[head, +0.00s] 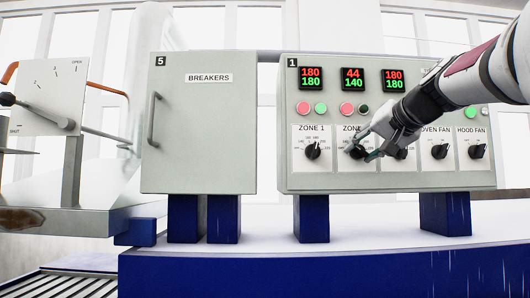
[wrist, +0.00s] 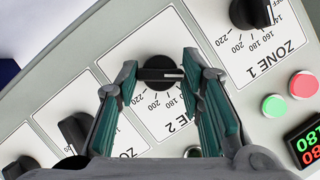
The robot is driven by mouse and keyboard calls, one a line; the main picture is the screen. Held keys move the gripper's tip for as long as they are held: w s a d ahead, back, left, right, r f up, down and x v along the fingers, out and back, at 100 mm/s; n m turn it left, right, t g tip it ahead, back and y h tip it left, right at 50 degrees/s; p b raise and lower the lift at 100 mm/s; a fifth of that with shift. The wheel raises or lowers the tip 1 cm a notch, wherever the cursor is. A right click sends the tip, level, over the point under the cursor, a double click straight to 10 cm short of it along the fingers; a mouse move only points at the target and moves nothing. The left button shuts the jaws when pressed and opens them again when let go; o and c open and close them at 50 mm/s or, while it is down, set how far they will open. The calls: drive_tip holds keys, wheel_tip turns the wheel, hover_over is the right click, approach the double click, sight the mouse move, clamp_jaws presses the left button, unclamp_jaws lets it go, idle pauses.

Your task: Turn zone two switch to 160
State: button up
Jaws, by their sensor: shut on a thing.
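The zone two switch is a black rotary knob (wrist: 158,75) on a white plate marked ZONE 2, which shows tilted in the wrist view. My gripper (wrist: 160,80) has its green-padded fingers on either side of the knob, shut on it. The knob's bar lies level across the wrist picture, with a white mark at its right end. The number it points to is hidden by a finger. In the head view my gripper (head: 366,150) covers much of the same knob. The display above zone two (head: 352,78) reads 44 in red and 140 in green.
The zone 1 knob (head: 312,151) is to the left, with another knob (head: 399,152) close on the right, partly behind my gripper. Oven fan (head: 439,151) and hood fan (head: 476,152) knobs follow. Red and green buttons sit above. A breakers cabinet (head: 200,130) stands left.

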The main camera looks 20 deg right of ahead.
drive_tip(key=m+t+y+b, duration=0.1)
drive_tip(key=m, duration=0.2)
drive_tip(key=shift+d+f+b, duration=0.1)
drive_tip(key=shift+f+b, duration=0.1)
drive_tip(key=shift+b, duration=0.15)
drive_tip(key=shift+m+t+y+b, duration=0.7)
drive_tip(key=shift+m, duration=0.7)
drive_tip(key=o, duration=1.2)
drive_tip(key=shift+s, duration=0.1)
drive_tip(key=s, duration=0.4)
drive_tip(key=s+d, duration=0.1)
drive_tip(key=s, duration=0.3)
drive_tip(key=s+r, duration=0.1)
drive_tip(key=s, duration=0.2)
drive_tip(key=shift+s+d+r, duration=0.1)
drive_tip(key=shift+s+d, duration=0.05)
drive_tip(key=shift+s, duration=0.25)
